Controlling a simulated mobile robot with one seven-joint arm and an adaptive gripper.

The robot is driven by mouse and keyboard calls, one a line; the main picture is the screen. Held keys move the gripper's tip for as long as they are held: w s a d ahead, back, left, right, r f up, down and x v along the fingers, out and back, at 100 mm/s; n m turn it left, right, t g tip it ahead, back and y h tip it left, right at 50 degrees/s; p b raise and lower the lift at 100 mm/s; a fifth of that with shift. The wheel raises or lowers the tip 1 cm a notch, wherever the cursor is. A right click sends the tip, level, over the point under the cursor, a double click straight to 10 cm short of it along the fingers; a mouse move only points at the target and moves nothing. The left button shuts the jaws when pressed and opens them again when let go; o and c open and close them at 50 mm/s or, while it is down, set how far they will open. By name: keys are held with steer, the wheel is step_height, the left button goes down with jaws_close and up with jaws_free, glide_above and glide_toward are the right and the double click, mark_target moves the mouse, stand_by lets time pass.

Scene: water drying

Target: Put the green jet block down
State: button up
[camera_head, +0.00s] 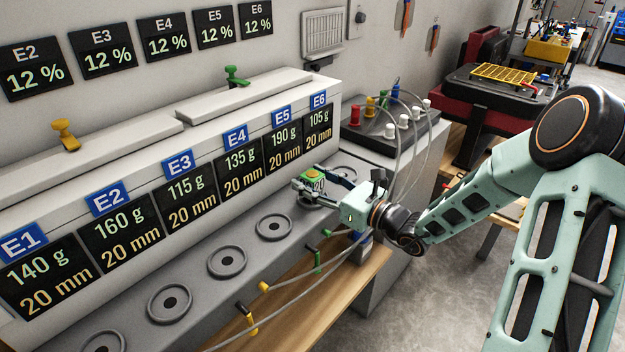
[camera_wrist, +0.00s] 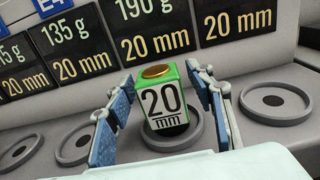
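The green jet block (camera_head: 314,175), with a green top, a gold round cap and a white "20 mm" label, is at the E5 place on the grey ledge. It also shows in the wrist view (camera_wrist: 160,98), upright between the blue-padded fingers of my gripper (camera_wrist: 160,75). The fingertips close in on both its sides near the top. My gripper also shows in the head view (camera_head: 318,184). The block overlaps the round E5 pad (camera_wrist: 196,138). I cannot tell whether its base touches the pad.
Other round pads line the ledge: E4 (camera_head: 274,227) and E3 (camera_head: 227,261) on one side, and E6 (camera_wrist: 276,104) on the other. They look empty. Displays stand behind. Grey hoses (camera_head: 300,290) hang in front, and a box with coloured fittings (camera_head: 385,122) stands beyond.

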steer(key=shift+r, duration=0.1)
steer(key=shift+r, duration=0.2)
steer(key=p+v, duration=0.1)
steer(key=v, duration=1.1)
steer(key=shift+p, duration=0.4)
steer(key=shift+f, duration=0.1)
